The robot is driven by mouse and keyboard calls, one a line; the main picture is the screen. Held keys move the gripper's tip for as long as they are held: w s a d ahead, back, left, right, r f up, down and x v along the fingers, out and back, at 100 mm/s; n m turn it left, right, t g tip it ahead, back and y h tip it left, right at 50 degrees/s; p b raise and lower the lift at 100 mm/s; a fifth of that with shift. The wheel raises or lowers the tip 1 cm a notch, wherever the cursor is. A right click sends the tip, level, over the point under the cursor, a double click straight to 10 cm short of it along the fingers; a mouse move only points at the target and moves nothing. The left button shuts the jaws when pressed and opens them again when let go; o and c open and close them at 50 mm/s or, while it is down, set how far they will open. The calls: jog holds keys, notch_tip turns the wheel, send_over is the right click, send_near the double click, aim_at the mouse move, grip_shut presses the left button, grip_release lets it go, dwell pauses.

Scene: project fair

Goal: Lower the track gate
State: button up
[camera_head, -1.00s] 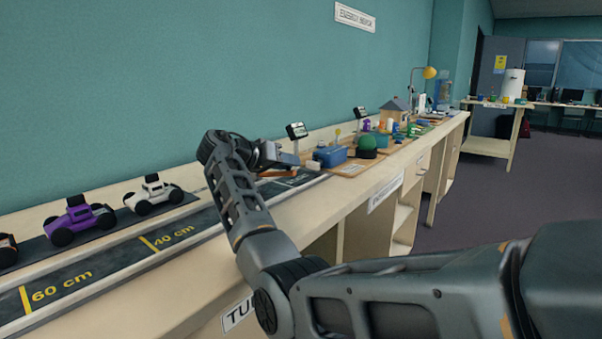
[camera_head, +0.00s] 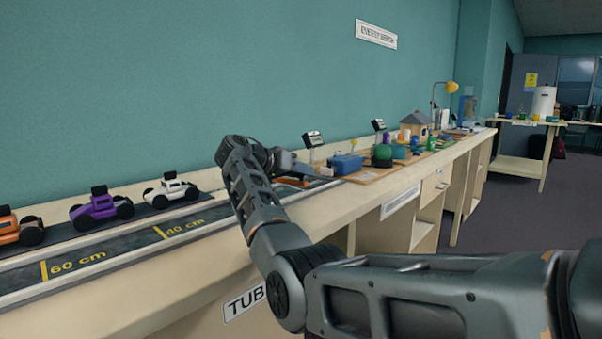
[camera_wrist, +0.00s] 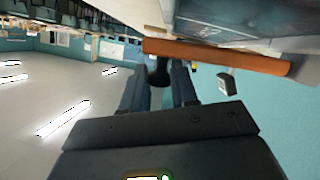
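The track gate shows as an orange bar (camera_head: 292,182) at the far end of the track (camera_head: 110,250). The bar also crosses the upper part of the wrist view (camera_wrist: 215,54), where the picture is turned over. My gripper (camera_head: 302,171) is right above the bar in the head view, partly hidden by my wrist. In the wrist view its two fingers (camera_wrist: 158,80) stand apart, with a dark round knob (camera_wrist: 158,70) near the bar seen in the gap. I cannot tell whether the fingers touch the knob. The gate's mount is hidden.
A white car (camera_head: 170,189), a purple car (camera_head: 101,205) and an orange car (camera_head: 18,228) stand on a dark strip behind the track. A blue box (camera_head: 345,164) and several small models crowd the bench beyond the gate. The teal wall runs close behind.

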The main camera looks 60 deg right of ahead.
jog(key=o, duration=0.3)
jog(key=shift+r, duration=0.1)
jog(key=v, duration=0.7)
jog(key=shift+w+a+p, duration=0.1)
jog(key=shift+a+p, duration=0.05)
jog(key=shift+p, duration=0.25)
jog(key=shift+a+r, duration=0.1)
jog(key=shift+a, duration=0.1)
